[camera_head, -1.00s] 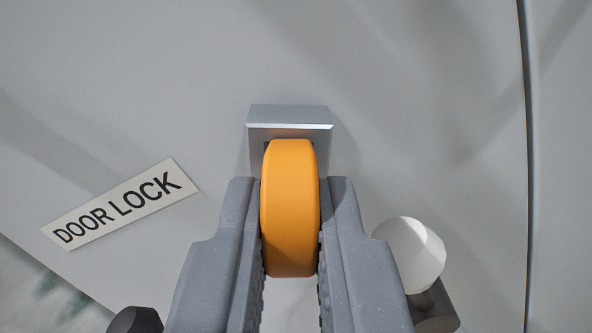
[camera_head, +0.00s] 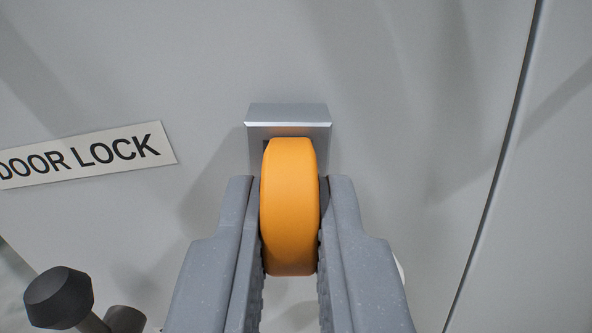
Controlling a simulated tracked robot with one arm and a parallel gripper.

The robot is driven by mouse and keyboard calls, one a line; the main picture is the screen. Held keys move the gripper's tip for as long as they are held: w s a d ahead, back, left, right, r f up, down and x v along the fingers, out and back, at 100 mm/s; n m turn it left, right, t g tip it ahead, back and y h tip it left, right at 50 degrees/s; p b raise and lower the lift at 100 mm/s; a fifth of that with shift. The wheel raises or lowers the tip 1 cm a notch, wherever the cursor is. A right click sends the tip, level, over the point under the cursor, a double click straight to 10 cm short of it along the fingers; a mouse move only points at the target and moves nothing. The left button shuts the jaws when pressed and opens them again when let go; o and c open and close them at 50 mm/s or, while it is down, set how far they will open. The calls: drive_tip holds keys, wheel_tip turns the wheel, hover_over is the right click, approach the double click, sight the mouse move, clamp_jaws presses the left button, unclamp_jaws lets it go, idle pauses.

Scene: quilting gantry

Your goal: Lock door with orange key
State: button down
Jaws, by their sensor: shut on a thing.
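The orange key (camera_head: 289,207) shows as a thick rounded orange grip in the centre of the view. My gripper (camera_head: 289,225) is shut on it, one grey finger on each side. The far end of the key meets a silver metal lock block (camera_head: 288,114) on the grey door panel (camera_head: 400,90). The key's tip and any keyhole are hidden behind the orange grip, so I cannot see how deep it sits. A white label reading "DOOR LOCK" (camera_head: 85,155) is to the left, slightly tilted.
A black knob (camera_head: 58,297) on a stem stands at the lower left. A sliver of a white knob (camera_head: 399,270) shows behind my right finger. A dark panel seam (camera_head: 497,165) runs slanted at the right. The panel around the lock is otherwise bare.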

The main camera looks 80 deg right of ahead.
drive_tip(key=shift+n, duration=0.3)
drive_tip(key=c, duration=1.4)
unclamp_jaws()
